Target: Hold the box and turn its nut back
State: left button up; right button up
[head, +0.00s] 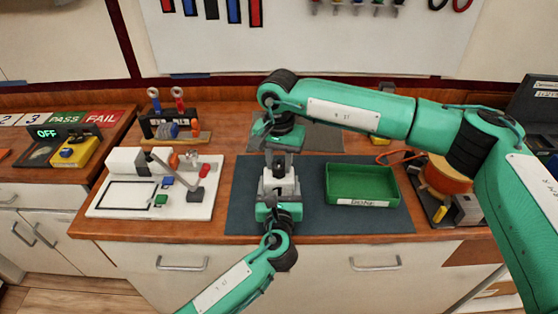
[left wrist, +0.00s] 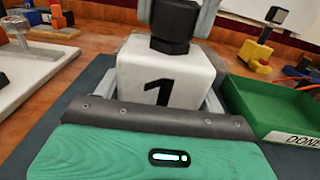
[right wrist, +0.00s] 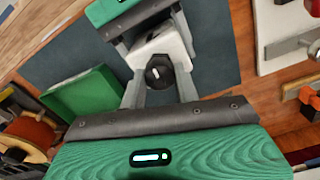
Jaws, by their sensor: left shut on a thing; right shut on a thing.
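The white box (head: 285,184) stands upright on the dark mat (head: 240,205), and its face with a black 1 shows in the left wrist view (left wrist: 160,85). A black nut (left wrist: 172,25) sits on top of the box; it also shows in the right wrist view (right wrist: 158,72). My left gripper (head: 279,192) is shut on the box from the front, low on its sides. My right gripper (head: 280,160) comes from above and behind and is shut on the nut, a grey finger on each side. The nut is mostly hidden in the head view.
A green tray (head: 363,185) labelled DONE lies empty right of the box. A white board with small fittings (head: 155,190) is at left, with a tool stand (head: 175,125) behind it. A copper-coloured spool (head: 445,175) stands at far right. The mat's front right is clear.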

aim_at(279, 163)
jog(key=o, duration=1)
jog(key=shift+w, duration=0.1)
notch_tip(279, 163, up, 12)
jog(key=shift+r, duration=0.1)
pick_arm(q)
jog(key=o, duration=1.5)
